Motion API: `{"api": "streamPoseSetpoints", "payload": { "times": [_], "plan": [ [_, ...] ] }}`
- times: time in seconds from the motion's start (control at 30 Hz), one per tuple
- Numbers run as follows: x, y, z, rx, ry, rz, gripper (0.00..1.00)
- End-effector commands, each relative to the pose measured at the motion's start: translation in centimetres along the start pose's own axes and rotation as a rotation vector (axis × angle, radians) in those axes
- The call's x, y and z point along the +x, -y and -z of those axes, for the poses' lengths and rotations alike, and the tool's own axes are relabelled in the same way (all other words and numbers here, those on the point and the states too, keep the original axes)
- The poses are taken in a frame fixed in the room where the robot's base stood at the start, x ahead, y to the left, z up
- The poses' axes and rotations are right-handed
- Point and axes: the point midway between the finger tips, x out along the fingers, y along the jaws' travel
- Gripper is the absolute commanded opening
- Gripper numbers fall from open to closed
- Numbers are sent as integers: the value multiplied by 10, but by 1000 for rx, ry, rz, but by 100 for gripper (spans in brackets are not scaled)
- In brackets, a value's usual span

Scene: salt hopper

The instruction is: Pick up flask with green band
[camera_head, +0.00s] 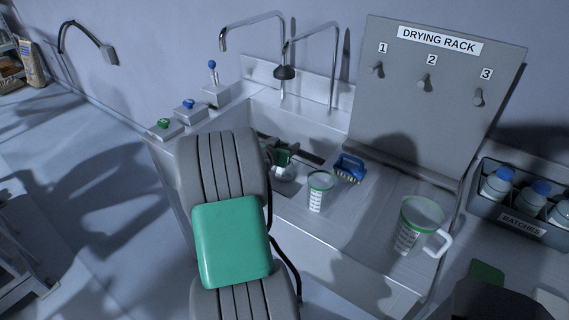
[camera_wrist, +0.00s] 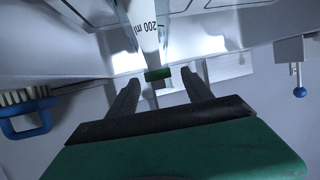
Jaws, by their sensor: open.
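The flask (camera_head: 284,173) sits in the sink basin in the camera_head view, partly hidden by my gripper and arm. In the camera_wrist view the flask (camera_wrist: 147,38) shows a clear body marked 200 ml and a green band (camera_wrist: 158,74) at its narrow end. My gripper (camera_wrist: 160,86) is open there, one finger on each side of the line of the neck. The band shows near the fingertips, in the gap. I cannot tell whether either finger touches it. In the camera_head view my gripper (camera_head: 279,152) is over the basin, mostly behind my arm.
A green-rimmed beaker (camera_head: 319,191) and a blue brush (camera_head: 349,168) stand close right of the flask. A larger jug (camera_head: 419,227) is farther right. Two faucets (camera_head: 284,72) rise behind the basin. The drying rack (camera_head: 440,110) has empty pegs. A batches crate (camera_head: 519,223) holds blue-capped bottles.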

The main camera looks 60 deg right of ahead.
Motion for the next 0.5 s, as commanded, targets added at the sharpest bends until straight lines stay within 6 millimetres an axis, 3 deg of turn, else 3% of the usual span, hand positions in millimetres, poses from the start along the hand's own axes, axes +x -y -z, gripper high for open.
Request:
{"api": "streamPoseSetpoints", "payload": {
  "times": [0.07,0.5],
  "plan": [
    [0,0,0,0,0,0,59],
    [-1,0,0,-1,0,0,24]
  ]
}}
